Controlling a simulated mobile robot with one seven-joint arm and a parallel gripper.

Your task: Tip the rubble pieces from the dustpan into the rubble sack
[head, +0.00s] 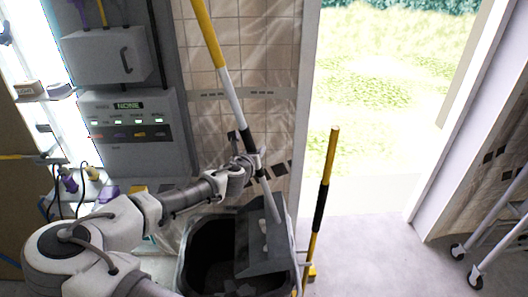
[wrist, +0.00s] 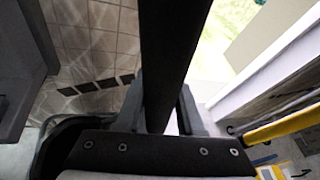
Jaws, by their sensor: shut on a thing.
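The dustpan (head: 255,262) is a dark grey pan on a long yellow, white and black handle (head: 228,82). My gripper (head: 252,162) is shut on the black lower part of the handle. In the wrist view the handle runs between the fingers (wrist: 164,112). The pan hangs steeply tilted at the right side of the rubble sack's opening, overlapping it. I cannot make out clear rubble on the pan.
A yellow and black pole (head: 321,195) stands just right of the sack. Grey control boxes (head: 138,130) hang on the left wall. A doorway opens behind right, with clear floor (head: 370,250) before it. A wheeled metal frame (head: 497,235) stands far right.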

